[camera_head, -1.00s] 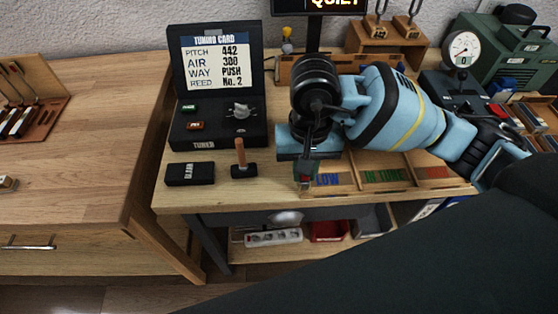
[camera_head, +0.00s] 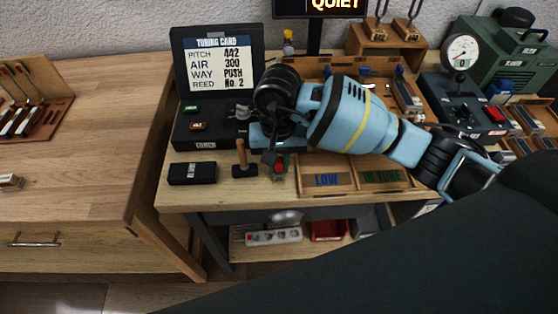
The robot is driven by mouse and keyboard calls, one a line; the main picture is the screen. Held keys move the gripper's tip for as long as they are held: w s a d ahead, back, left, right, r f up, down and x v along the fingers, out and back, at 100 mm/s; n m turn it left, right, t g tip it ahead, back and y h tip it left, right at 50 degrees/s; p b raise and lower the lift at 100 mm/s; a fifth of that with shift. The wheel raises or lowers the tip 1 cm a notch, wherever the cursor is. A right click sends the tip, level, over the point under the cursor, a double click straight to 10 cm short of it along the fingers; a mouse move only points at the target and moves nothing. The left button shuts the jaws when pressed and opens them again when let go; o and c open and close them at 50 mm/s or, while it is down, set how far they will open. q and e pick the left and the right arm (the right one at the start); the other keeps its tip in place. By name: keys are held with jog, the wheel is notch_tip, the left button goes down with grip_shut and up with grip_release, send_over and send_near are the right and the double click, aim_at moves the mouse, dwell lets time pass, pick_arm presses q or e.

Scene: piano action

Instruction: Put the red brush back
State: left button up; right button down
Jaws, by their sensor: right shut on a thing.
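My right gripper (camera_head: 276,155) reaches over the bench from the right, pointing down beside the tuning card box. It is shut on a small upright thing with a red part, which I take to be the red brush (camera_head: 279,168). Most of it is hidden by the fingers, and its lower end shows just above or at the bench top; I cannot tell if it touches. It is left of the LOW tray (camera_head: 327,179) and right of the small hammer (camera_head: 244,170). My left gripper is not in view.
The tuning card box (camera_head: 215,56) stands behind. A black block (camera_head: 192,173) lies at the front left. A wooden rack (camera_head: 57,112) with red-tipped tools sits on the left table (camera_head: 100,150). Trays, a gauge (camera_head: 460,52) and a green machine (camera_head: 508,50) fill the right.

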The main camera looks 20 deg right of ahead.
jog(key=shift+f, duration=0.2)
jog(key=shift+f, duration=0.15)
jog(key=c, duration=1.3)
grip_release()
jog(key=shift+c, duration=0.2)
jog(key=shift+r, duration=0.2)
notch_tip(320, 180, up, 12)
jog(key=shift+w, duration=0.3)
jog(key=shift+d, duration=0.1)
